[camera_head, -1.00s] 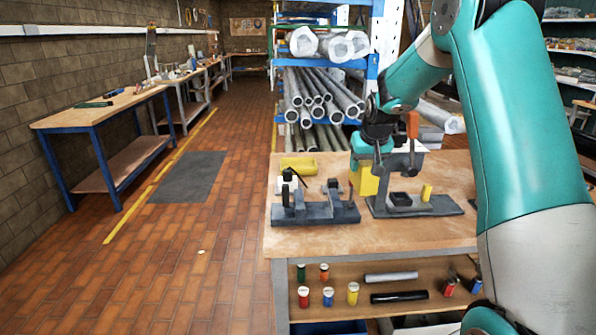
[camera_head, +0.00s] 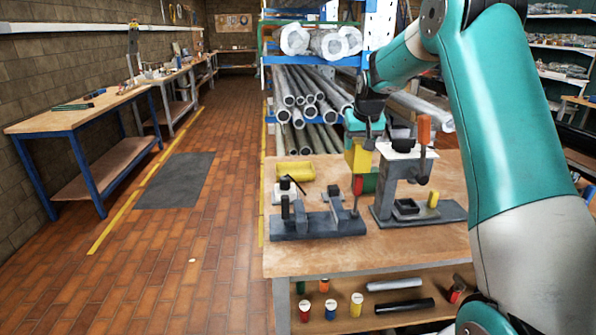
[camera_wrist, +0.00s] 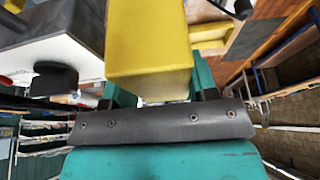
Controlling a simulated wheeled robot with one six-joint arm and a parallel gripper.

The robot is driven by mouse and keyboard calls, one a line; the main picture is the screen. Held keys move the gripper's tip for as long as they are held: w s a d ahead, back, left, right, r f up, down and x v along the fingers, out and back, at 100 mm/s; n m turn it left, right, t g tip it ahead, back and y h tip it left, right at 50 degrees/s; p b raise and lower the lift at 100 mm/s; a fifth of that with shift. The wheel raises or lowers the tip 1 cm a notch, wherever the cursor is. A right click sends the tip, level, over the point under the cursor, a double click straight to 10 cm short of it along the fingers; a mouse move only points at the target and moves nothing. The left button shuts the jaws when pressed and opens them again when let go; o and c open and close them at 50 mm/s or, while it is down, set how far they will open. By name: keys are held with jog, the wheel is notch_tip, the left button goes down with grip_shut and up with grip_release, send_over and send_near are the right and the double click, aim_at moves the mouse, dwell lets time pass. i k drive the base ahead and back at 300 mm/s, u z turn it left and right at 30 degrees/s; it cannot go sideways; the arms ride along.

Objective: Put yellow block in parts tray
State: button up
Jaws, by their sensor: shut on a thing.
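My gripper (camera_head: 362,136) is shut on the yellow block (camera_head: 358,158) and holds it above the back middle of the workbench, left of the grey press. In the wrist view the yellow block (camera_wrist: 149,45) fills the space between my fingers (camera_wrist: 158,98). A yellow tray-like container (camera_head: 296,172), which looks like the parts tray, sits at the back left of the bench, left of the block and apart from it. A yellow part behind the block in the wrist view (camera_wrist: 209,32) may be the same container. Its inside is hard to make out.
A grey clamp fixture (camera_head: 318,224) stands at the front left of the bench. The press (camera_head: 404,180) stands close to the right of the block, with a small yellow piece (camera_head: 433,199) on its base. Red and green items (camera_head: 368,185) lie below the block.

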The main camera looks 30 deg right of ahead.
aim_at(295, 172)
jog(key=i, duration=1.25)
jog(key=u, duration=0.05)
